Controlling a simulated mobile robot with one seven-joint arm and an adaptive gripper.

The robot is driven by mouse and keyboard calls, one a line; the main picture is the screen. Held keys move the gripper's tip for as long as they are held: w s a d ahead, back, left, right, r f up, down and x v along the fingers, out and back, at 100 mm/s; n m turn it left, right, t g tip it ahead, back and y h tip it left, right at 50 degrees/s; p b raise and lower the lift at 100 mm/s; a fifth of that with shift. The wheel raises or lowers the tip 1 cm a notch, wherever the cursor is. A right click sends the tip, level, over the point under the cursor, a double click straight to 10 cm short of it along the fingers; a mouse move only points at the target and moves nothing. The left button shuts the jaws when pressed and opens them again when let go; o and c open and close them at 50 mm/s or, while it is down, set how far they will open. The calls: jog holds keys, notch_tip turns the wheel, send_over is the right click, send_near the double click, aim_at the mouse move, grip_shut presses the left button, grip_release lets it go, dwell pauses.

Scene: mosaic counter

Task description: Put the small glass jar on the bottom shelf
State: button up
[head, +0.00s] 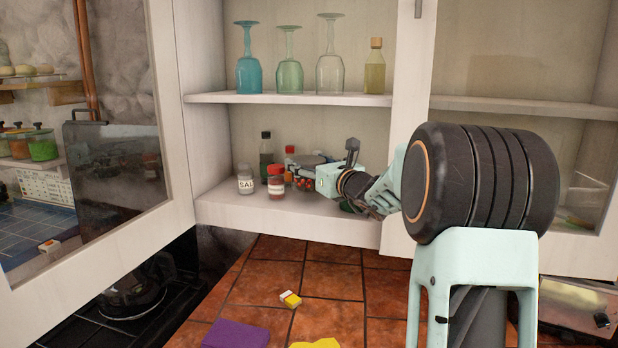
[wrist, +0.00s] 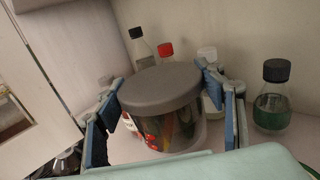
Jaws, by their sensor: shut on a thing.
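The small glass jar (head: 304,183) has a grey lid and red, yellow and green contents. In the wrist view, the jar (wrist: 175,130) sits upright between the two fingers of my gripper (wrist: 164,86), which is shut on it. In the head view, my gripper (head: 318,172) reaches into the cabinet from the right and hides part of the jar. The jar is inside the lower compartment, over the bottom shelf (head: 290,220). I cannot tell whether its base touches the shelf.
A salt shaker (head: 245,182), a red spice jar (head: 276,186), a dark bottle (head: 266,152) and a red-capped bottle (head: 290,160) stand left of and behind the jar. A dark-capped bottle (wrist: 273,98) stands to the right. Glasses (head: 289,75) stand on the upper shelf (head: 300,99).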

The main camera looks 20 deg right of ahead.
jog(key=f+b, duration=0.1)
jog(key=f, duration=0.2)
jog(key=shift+w+d+b, duration=0.2)
jog(key=shift+w+b, duration=0.15)
jog(key=shift+b, duration=0.05)
jog(key=shift+f, duration=0.3)
jog(key=shift+s+r, duration=0.1)
jog(key=shift+s, duration=0.05)
jog(key=o, duration=0.9)
jog(key=shift+f+b, duration=0.2)
jog(key=shift+b, duration=0.15)
jog(key=o, duration=0.5)
jog(key=shift+r, duration=0.15)
jog(key=s, duration=0.4)
jog(key=s+d, duration=0.1)
jog(key=s, duration=0.3)
jog(key=s+d+b, duration=0.1)
jog(key=s, duration=0.2)
jog(key=shift+s+d, duration=0.1)
jog(key=shift+s, duration=0.3)
